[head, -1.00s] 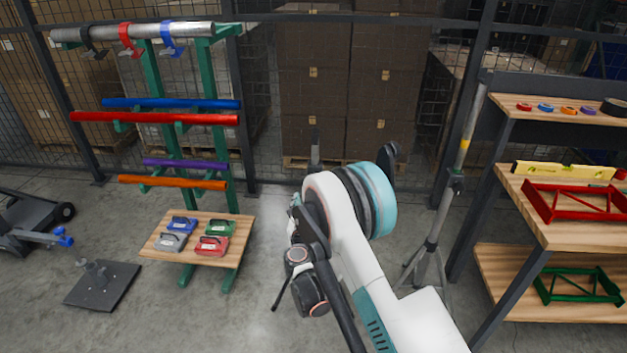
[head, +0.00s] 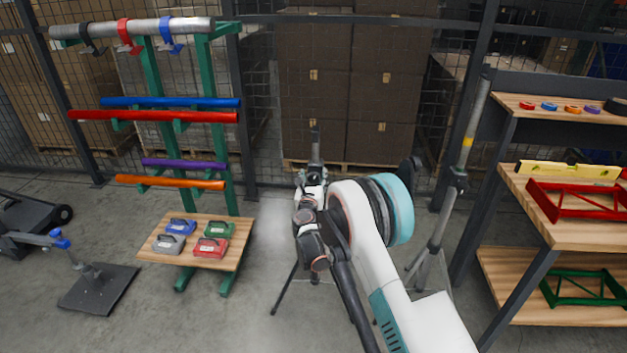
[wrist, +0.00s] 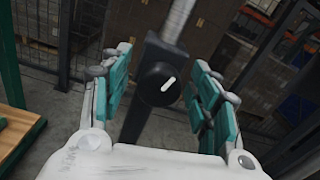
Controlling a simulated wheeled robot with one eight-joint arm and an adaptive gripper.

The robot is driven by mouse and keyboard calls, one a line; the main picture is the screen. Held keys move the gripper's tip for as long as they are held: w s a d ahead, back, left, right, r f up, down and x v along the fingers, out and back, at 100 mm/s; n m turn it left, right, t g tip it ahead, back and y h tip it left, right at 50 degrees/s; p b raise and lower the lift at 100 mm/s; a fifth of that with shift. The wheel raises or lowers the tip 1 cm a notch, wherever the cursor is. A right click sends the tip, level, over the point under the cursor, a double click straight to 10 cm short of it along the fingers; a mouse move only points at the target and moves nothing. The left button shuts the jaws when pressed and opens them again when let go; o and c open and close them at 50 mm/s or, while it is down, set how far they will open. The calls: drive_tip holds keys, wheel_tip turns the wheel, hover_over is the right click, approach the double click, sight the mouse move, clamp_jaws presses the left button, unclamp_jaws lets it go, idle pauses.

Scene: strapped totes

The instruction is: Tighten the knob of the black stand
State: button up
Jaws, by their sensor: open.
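The black stand (wrist: 138,117) rises between my jaws in the wrist view, with a light metal pole above it. Its round black knob (wrist: 160,84) faces me and carries a short white mark, slanted up to the right. My gripper (wrist: 160,88) is open, with one teal-padded finger on each side of the knob. I see no finger touching it. In the head view a leg of the black stand (head: 284,290) and its upper part show around my arm; the knob is hidden there. My gripper (head: 313,178) is mostly covered by my own wrist.
A grey tripod with a yellow band (head: 463,150) stands close right of my arm. A wooden shelf unit (head: 560,232) is further right. A green rack (head: 155,85) with coloured bars stands left. Fence and stacked boxes (head: 312,100) are behind. Floor between rack and stand is clear.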

drive_tip(key=shift+c, duration=0.6)
drive_tip(key=c, duration=1)
drive_tip(key=shift+o, duration=0.2)
